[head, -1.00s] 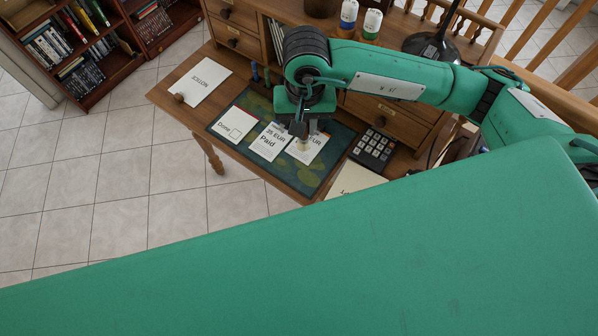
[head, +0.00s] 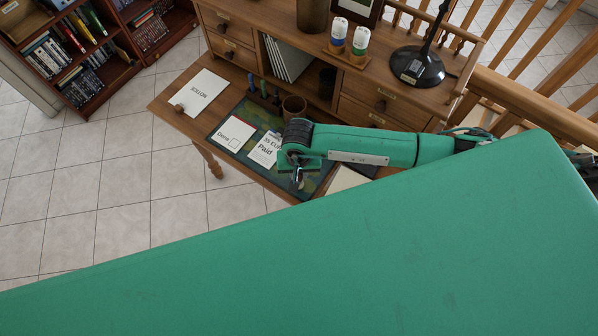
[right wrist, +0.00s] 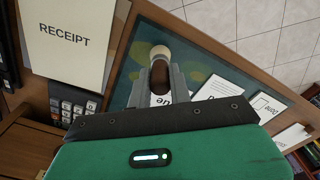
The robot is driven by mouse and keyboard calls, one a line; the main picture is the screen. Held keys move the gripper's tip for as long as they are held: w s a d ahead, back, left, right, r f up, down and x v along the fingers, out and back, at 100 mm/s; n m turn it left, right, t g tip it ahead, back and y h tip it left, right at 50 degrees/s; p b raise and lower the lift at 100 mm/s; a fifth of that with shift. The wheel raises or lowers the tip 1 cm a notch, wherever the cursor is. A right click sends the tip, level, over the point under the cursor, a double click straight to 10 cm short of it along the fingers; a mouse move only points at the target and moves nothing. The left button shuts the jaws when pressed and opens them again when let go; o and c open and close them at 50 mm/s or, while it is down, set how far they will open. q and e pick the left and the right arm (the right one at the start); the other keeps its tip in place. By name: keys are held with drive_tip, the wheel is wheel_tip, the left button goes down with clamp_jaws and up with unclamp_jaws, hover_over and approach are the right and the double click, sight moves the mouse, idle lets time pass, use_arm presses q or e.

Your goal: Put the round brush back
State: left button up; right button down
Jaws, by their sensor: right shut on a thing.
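My right gripper (head: 298,182) is over the front part of the desk mat (head: 226,116), near the desk's front edge. In the right wrist view its two grey fingers are shut on the round brush (right wrist: 160,52), which has a pale round end and a dark brown part between the fingers. The brush's far end is hidden, and I cannot tell whether it touches the mat. In the head view the brush is too small to make out clearly. My left gripper is not in view.
Paper cards, "Done" (head: 233,134) and "Paid" (head: 265,150), lie on the mat. A brown cup (head: 293,106) and a rack of upright tools (head: 263,90) stand behind. A calculator (right wrist: 75,103) and a receipt (right wrist: 70,42) lie beside the mat. Bottles (head: 360,42) stand on the upper shelf.

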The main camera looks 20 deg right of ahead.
drive_tip(key=shift+f, duration=0.65)
drive_tip(key=shift+f, duration=0.2)
drive_tip(key=c, duration=1.3)
unclamp_jaws()
drive_tip(key=shift+r, duration=0.1)
